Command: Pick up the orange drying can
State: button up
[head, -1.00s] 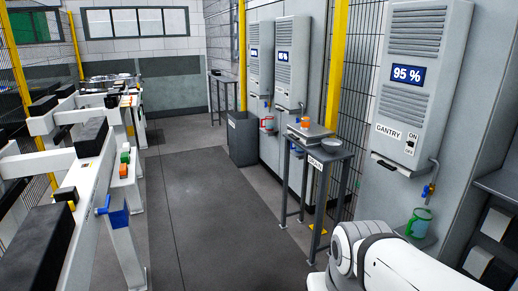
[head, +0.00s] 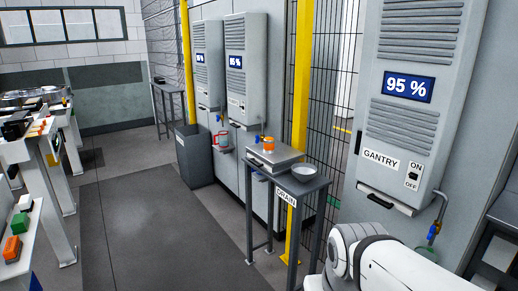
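A small orange can (head: 268,144) sits on the flat metal scale (head: 275,159) on top of the dark stand labelled DRAIN (head: 286,196). It is small in the head view, so its details are hard to make out. My gripper is not in view. Only part of my white arm (head: 385,262) shows at the bottom right, apart from the stand.
A white dish (head: 304,170) lies beside the scale. A red can (head: 222,138) hangs or stands under a wall unit. The GANTRY unit (head: 400,110) is at right, a grey bin (head: 196,155) behind, white frames (head: 40,160) at left. The middle floor is clear.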

aim_at(269, 141)
jog(key=z, duration=0.45)
jog(key=k, duration=0.25)
jog(key=u, duration=1.05)
jog(key=i, duration=1.6)
jog(key=z, duration=0.5)
jog(key=i, duration=1.25)
jog(key=z, duration=0.9)
jog(key=k, duration=0.8)
jog(key=z, duration=0.2)
jog(key=i, duration=0.55)
jog(key=u, duration=0.1)
